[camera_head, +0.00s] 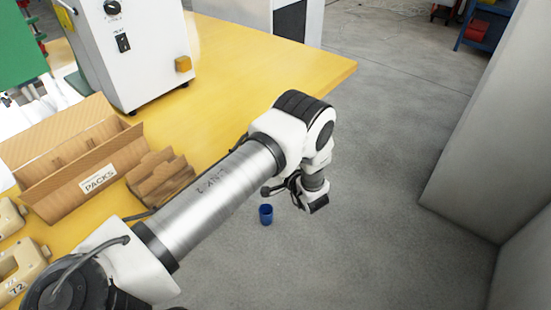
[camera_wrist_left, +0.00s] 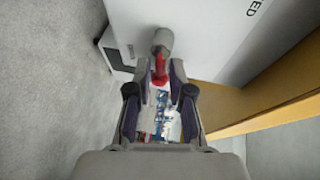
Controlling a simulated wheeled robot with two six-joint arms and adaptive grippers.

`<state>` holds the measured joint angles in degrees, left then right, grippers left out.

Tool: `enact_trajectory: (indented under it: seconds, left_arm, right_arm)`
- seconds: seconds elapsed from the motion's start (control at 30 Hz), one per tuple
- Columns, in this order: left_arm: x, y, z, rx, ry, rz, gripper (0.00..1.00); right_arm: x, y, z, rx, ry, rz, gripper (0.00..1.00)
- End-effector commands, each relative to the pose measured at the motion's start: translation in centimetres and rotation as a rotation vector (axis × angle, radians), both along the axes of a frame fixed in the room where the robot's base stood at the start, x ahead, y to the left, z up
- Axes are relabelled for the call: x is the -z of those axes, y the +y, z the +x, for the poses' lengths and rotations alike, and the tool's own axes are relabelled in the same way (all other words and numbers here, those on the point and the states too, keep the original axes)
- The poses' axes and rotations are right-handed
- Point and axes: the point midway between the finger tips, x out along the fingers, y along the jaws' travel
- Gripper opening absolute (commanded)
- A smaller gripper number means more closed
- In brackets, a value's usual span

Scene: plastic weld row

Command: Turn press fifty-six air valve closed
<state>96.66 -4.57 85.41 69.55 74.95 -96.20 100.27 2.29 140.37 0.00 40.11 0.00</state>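A red valve lever (camera_wrist_left: 160,68) on a round grey hub (camera_wrist_left: 162,40) shows in the left wrist view, against a white machine panel (camera_wrist_left: 205,30). Part of a printed word, ending in "ED", is on the panel. My left gripper (camera_wrist_left: 161,75) is open, with its fingertips on either side of the lever and gaps visible between; whether either finger touches it I cannot tell. In the head view my left arm reaches over the table edge and its gripper (camera_head: 314,199) is small and dark. I cannot make out the lever there. My right gripper is in neither view.
The yellow table (camera_head: 240,60) holds a white machine (camera_head: 140,55), a cardboard box (camera_head: 75,165) marked PACKS and beige parts (camera_head: 22,265). A blue container (camera_head: 266,214) shows against the floor. A grey wall or cabinet (camera_head: 490,140) stands at right; open floor lies between.

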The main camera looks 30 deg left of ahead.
Motion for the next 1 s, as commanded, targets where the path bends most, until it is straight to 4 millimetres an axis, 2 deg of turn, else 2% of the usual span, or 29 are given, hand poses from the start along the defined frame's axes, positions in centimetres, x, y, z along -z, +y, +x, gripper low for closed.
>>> enact_trajectory:
  seconds: [0.47,0.67,1.0]
  left_arm:
    - [-0.1,0.0,0.0,0.001,-0.07,-0.004,0.0]
    - [-0.4,0.0,0.0,0.001,-0.193,-0.014,0.0]
    - [-1.0,0.0,-0.3,0.003,-0.504,-0.038,0.0]
  right_arm:
    - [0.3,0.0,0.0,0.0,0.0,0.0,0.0]
    - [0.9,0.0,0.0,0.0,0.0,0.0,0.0]
    - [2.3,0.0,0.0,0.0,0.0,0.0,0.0]
